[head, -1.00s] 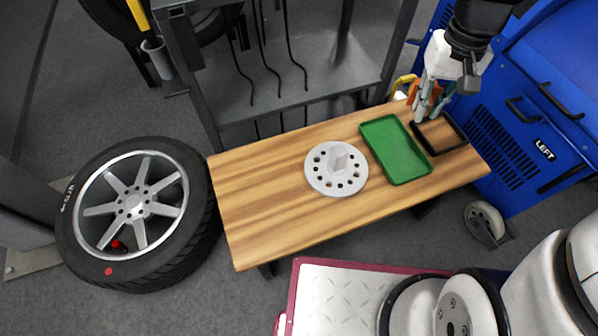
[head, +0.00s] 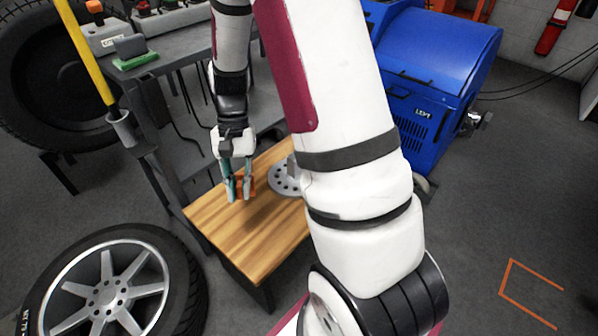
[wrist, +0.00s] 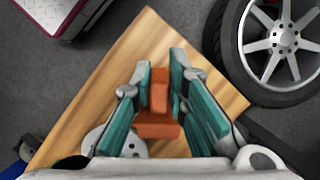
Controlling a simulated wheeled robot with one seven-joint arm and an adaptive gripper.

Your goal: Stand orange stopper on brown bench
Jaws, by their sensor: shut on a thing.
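The orange stopper (wrist: 158,92) is between the teal fingers of my gripper (head: 238,192), which is shut on it. In the wrist view it has a narrow block and a wider block (wrist: 157,130) nearer the palm. In the head view only part of the stopper (head: 246,184) shows behind the fingers. The brown bench (head: 245,230) has a wood-striped top. My gripper points down over its left part, left of the grey hub disc. I cannot tell whether the stopper touches the bench top.
The grey disc with holes (head: 284,178) lies on the bench, partly behind my arm; its edge shows in the wrist view (wrist: 97,140). A grey shelf (head: 180,55) is behind. My arm hides the bench's right part.

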